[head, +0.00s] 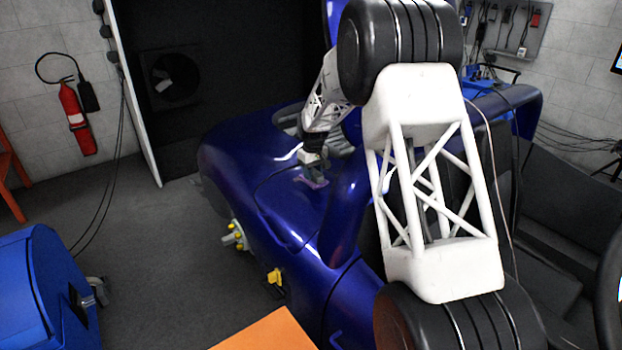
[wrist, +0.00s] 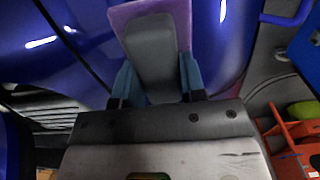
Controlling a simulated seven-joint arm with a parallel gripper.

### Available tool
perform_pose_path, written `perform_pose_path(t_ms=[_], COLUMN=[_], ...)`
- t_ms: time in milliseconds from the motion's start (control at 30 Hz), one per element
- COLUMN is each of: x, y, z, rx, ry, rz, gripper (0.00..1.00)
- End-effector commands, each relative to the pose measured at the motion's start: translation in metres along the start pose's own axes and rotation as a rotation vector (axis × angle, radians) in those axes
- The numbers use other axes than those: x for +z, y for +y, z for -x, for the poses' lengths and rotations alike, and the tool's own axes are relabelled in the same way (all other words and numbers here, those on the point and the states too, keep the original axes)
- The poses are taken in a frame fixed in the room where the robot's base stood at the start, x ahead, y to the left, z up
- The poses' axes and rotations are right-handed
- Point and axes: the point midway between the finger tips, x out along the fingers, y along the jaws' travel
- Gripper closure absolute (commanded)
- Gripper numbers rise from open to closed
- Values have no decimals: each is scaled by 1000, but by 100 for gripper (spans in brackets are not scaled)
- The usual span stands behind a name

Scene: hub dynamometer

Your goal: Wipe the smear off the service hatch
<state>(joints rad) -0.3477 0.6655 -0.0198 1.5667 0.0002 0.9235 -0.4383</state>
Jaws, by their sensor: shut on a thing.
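My gripper (head: 312,168) is over the blue car's bodywork in the head view, pointing down. In the wrist view its two blue fingers (wrist: 157,80) are shut on a grey block with a flat purple pad (wrist: 126,14) around its far end. The purple pad also shows under the gripper in the head view (head: 313,183), at or close above the blue surface. I cannot tell whether it touches. A dark seam outlines the service hatch (head: 277,186) beside the gripper. I cannot make out a smear; bright streaks on the paint look like reflections.
My arm crosses the middle of the head view and hides part of the car (head: 240,150). A yellow fitting (head: 274,278) and a hub with yellow studs (head: 235,236) stick out at its side. A blue machine (head: 45,290) stands at lower left, an orange surface (head: 268,333) in front.

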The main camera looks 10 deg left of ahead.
Motion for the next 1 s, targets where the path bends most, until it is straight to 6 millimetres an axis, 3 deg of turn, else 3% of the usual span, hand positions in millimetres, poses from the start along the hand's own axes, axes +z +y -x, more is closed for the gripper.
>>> perform_pose_path(t_ms=[600, 1000], x=[1, 0], y=[0, 0], z=[48, 51], rx=[-2, -2], ry=[-5, -5], rz=[0, 0], gripper=[88, 88])
